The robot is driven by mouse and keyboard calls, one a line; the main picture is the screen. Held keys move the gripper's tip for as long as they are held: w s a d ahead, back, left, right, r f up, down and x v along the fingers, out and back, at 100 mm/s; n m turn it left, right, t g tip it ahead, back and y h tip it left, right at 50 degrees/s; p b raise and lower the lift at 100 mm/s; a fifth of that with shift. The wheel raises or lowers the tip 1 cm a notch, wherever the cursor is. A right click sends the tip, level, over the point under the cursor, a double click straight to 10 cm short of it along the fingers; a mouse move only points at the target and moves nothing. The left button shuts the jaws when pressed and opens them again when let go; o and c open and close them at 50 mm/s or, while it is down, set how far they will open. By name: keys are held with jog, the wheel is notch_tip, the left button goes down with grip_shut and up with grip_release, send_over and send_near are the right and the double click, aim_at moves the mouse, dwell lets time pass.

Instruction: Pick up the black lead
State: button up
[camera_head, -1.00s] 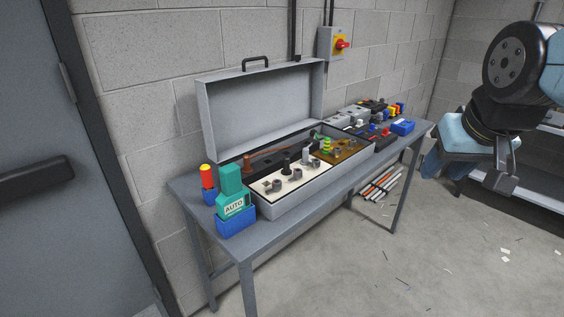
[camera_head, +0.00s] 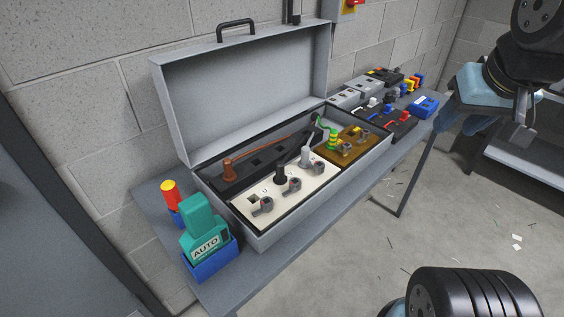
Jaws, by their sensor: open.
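The black lead (camera_head: 280,174) shows as an upright black plug at the back edge of the white panel (camera_head: 246,211) inside the open grey case. Grey clamps stand in front of it. A grey lead (camera_head: 305,153) stands to its right and a brown lead (camera_head: 229,170) to its left on a dark strip. A green and yellow lead (camera_head: 332,140) stands farther right by the brown panel. My gripper (camera_head: 521,132) is at the upper right, off the table and far from the case. It is open and holds nothing that I can see.
The case (camera_head: 244,88) stands on a grey table (camera_head: 254,282), its lid raised against the wall. A teal tester (camera_head: 205,238) in a blue holder and a red and yellow tool (camera_head: 171,194) stand at its left. Black and grey boxes (camera_head: 396,124) fill the table's far end.

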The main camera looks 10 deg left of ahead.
jog(key=shift+o, duration=1.1)
jog(key=shift+w+a, duration=0.2)
jog(key=shift+w, duration=0.05)
jog(key=n+g, duration=0.5)
jog(key=g, duration=0.1)
send_over(280, 162)
notch_tip(280, 162, down, 10)
notch_tip(280, 162, down, 13)
jog(key=shift+r, duration=0.15)
jog(key=shift+s, duration=0.1)
jog(key=shift+c, duration=0.5)
grip_shut()
